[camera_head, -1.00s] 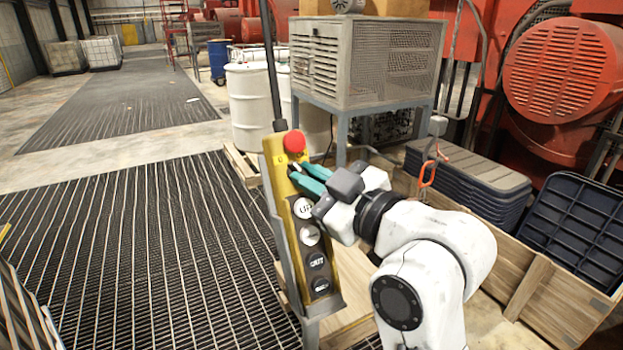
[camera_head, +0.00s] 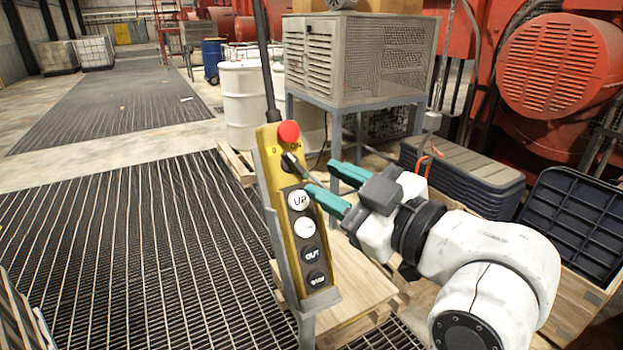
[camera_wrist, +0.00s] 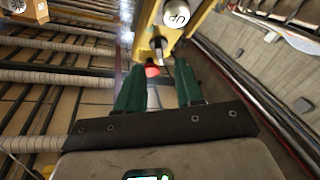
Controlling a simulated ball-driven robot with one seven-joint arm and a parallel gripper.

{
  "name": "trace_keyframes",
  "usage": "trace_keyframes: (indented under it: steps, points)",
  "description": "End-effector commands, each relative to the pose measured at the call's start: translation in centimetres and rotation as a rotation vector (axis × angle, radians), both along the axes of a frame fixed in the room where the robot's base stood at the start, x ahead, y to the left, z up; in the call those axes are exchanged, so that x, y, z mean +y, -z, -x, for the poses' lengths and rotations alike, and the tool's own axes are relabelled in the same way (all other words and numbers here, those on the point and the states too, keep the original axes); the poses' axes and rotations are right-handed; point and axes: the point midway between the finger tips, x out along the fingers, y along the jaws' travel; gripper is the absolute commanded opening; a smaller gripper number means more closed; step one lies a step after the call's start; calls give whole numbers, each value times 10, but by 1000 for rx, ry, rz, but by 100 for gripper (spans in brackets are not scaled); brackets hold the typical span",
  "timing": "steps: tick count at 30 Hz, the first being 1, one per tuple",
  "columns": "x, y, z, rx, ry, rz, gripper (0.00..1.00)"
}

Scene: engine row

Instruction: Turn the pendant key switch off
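The yellow pendant (camera_head: 307,235) stands upright on a grey post, slightly tilted. It has a red button (camera_head: 288,132) on top, then the key switch (camera_head: 289,163) with "0" and "ON" marks, then several round buttons, one marked UP (camera_head: 298,200). A thin dark key juts from the switch towards my gripper; I cannot tell which mark it points at. My gripper (camera_head: 320,180) has teal fingers, spread and empty, just right of the key switch. In the wrist view, the key (camera_wrist: 159,45) shows beyond the gap between the fingertips, with the UP button (camera_wrist: 176,13) above it.
A black cable rises from the pendant's top. A wooden pallet (camera_head: 350,290) lies behind its base. A grey vented cabinet (camera_head: 360,60) on a stand and white drums (camera_head: 245,105) stand behind. Dark stacked crates (camera_head: 465,175) are at right. Floor grating at left is clear.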

Motion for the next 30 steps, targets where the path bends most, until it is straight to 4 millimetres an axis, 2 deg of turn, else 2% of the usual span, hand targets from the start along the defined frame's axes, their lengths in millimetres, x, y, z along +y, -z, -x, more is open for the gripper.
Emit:
trace_keyframes:
  steps: [3,9,23,26,29,30]
  points:
    - [-17,2,15,-2,1,-1,36]
    - [-33,1,30,0,-1,0,36]
    - [-38,4,33,13,4,1,36]
    - [-47,28,29,81,37,4,36]
    - [-65,76,27,219,106,12,36]
    - [-75,100,27,288,143,15,36]
